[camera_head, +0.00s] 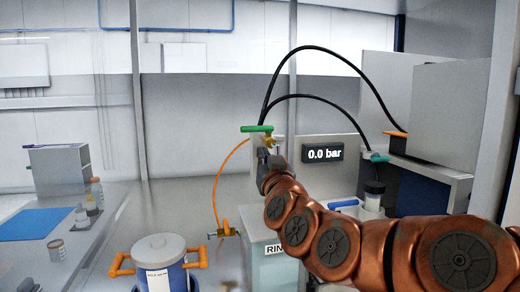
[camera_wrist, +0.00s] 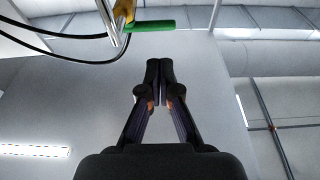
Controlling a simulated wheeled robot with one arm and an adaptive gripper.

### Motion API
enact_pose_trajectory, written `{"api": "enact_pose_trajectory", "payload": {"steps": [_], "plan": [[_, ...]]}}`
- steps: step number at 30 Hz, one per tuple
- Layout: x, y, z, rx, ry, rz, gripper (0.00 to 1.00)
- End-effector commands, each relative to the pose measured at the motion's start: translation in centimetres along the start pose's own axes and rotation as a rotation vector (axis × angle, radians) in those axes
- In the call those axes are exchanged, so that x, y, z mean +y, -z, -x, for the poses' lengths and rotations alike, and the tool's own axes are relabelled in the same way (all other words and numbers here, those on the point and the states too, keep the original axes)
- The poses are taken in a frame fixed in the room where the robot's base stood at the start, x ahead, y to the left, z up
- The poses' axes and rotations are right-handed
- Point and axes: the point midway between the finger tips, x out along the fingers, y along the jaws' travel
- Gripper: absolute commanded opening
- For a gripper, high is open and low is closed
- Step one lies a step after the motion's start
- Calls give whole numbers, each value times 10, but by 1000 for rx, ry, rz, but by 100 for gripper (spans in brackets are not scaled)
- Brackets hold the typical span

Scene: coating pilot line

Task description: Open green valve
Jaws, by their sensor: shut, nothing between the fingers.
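The green valve handle (camera_head: 257,129) lies roughly level in the middle of the head view, on a brass valve body (camera_head: 269,142) where black hoses meet. In the wrist view the green handle (camera_wrist: 152,26) is at the top, beside the brass body (camera_wrist: 123,10). My gripper (camera_head: 264,150) is just below the handle in the head view, partly hidden by my own wrist. In the wrist view my gripper (camera_wrist: 160,65) has its fingers together with nothing between them, and the tips appear apart from the handle.
A display (camera_head: 323,152) reads 0.0 bar. An orange hose (camera_head: 217,190) hangs left of the valve, down to a brass fitting. A teal handle (camera_head: 375,157) and an orange handle (camera_head: 396,133) are to the right.

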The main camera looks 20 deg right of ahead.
Motion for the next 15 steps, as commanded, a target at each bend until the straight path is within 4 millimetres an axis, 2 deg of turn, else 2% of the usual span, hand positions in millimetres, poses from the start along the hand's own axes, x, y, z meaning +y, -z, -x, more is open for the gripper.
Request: {"api": "enact_pose_trajectory", "payload": {"steps": [15], "plan": [[-2, 0, -63, -3, 3, 1, 0]]}}
